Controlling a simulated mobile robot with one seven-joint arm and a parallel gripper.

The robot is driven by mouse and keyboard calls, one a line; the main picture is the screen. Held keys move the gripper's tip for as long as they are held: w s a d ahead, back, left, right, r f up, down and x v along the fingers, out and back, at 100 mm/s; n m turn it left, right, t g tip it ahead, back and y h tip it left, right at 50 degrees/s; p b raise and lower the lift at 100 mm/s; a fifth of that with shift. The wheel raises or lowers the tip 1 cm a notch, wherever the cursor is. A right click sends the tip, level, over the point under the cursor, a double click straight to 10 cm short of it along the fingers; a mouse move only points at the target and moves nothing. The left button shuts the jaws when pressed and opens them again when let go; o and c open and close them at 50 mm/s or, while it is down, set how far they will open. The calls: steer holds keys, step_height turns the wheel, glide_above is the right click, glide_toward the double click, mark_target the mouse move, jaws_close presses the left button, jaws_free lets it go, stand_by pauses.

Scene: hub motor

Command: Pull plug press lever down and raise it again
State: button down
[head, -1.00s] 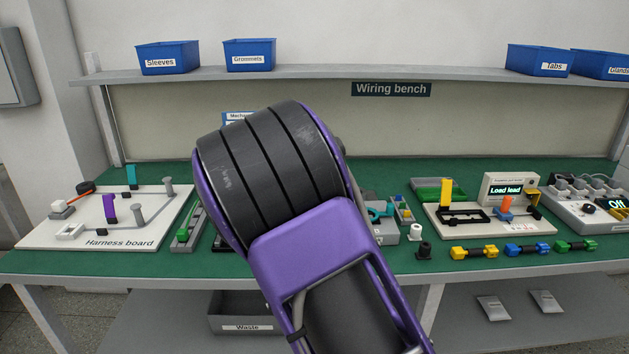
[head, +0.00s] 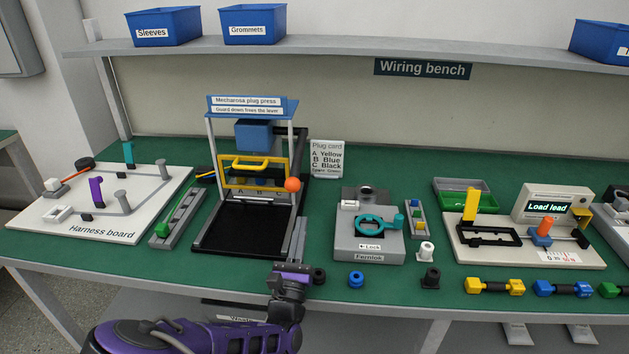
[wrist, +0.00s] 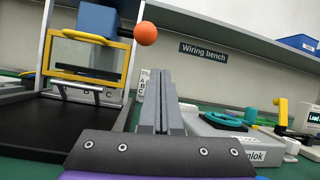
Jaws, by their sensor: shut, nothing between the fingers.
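The plug press (head: 210,170) stands on the green bench left of centre, with a black base, white posts and a blue block (head: 253,135) under its top sign. A yellow-framed clear guard (head: 240,172) is across its front. The lever's orange ball knob (head: 292,185) is at the press's right side; it also shows in the wrist view (wrist: 146,33). My gripper (head: 299,222) is shut and empty, its fingers pointing up and away just below and right of the knob. In the wrist view the fingers (wrist: 158,75) are together, with the knob up and left of their tips, apart from them.
The Fernlok fixture (head: 368,245) with a teal handle stands to the right. The plug card (head: 327,160) stands behind. The harness board (head: 100,205) is at left. Small black and blue rings (head: 356,279) lie near the front edge. A tester (head: 550,205) is farther right.

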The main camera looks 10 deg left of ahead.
mark_target(297, 190)
steer(key=w+a+r+n+y, duration=0.2)
steer(key=w+r, duration=0.2)
steer(key=w, duration=0.4)
steer(key=shift+w+a+r+b, duration=0.15)
steer(key=shift+w+b, duration=0.1)
steer(key=shift+b, duration=0.1)
